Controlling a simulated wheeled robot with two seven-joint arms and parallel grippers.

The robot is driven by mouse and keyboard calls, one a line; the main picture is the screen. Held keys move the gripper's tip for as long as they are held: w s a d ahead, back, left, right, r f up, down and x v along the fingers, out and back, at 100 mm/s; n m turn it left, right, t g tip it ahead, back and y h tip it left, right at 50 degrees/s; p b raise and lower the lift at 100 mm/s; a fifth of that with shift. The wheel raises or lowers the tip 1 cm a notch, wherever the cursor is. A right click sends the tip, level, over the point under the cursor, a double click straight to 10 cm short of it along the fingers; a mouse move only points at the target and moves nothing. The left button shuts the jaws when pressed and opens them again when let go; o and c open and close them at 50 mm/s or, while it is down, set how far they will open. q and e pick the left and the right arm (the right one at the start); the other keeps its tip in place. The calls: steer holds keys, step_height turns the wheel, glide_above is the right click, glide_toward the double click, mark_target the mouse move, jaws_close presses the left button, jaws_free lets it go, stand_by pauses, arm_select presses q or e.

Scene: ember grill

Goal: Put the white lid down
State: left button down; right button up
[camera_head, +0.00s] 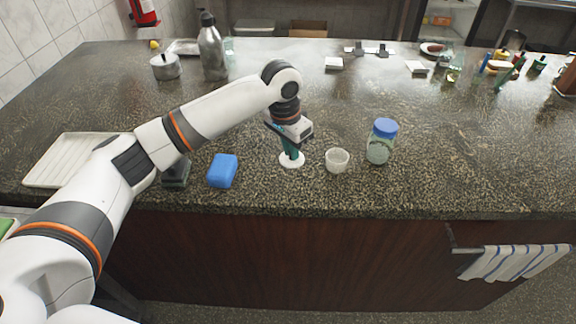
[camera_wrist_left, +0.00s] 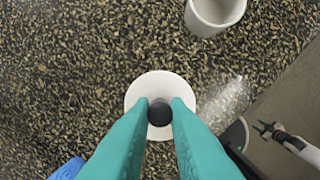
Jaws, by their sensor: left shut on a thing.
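The white lid (camera_head: 292,161) is a round white disc at the counter's front, under my left gripper (camera_head: 291,154). In the left wrist view the lid (camera_wrist_left: 150,83) shows a dark round knob (camera_wrist_left: 159,114) between the teal fingertips (camera_wrist_left: 160,106). My left gripper is shut on that knob and points down. The lid appears at or very near the counter surface; I cannot tell whether it touches.
A small white cup (camera_head: 337,160) stands just right of the lid, and a blue-capped jar (camera_head: 381,141) farther right. A blue block (camera_head: 222,170) lies to the left. A pale tray (camera_head: 62,160) is at far left. The counter right of the jar is clear.

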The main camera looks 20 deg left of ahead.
mark_target(291, 161)
arm_select(q)
steer(key=f, duration=0.3)
steer(key=shift+s+d+f+p, duration=0.1)
steer(key=shift+s+f+p, duration=0.2)
steer(key=shift+f, duration=0.05)
steer(key=shift+w+f, duration=0.1)
steer(key=shift+f, duration=0.5)
steer(key=c, duration=1.4)
jaws_free()
steer(key=shift+f, duration=0.1)
steer(key=r, duration=0.4)
steer(key=s+r, duration=0.1)
steer(key=r, duration=0.3)
steer(key=a+r+b, duration=0.1)
steer(key=r, duration=0.3)
steer(key=shift+s+r, duration=0.1)
steer(key=shift+s, duration=0.2)
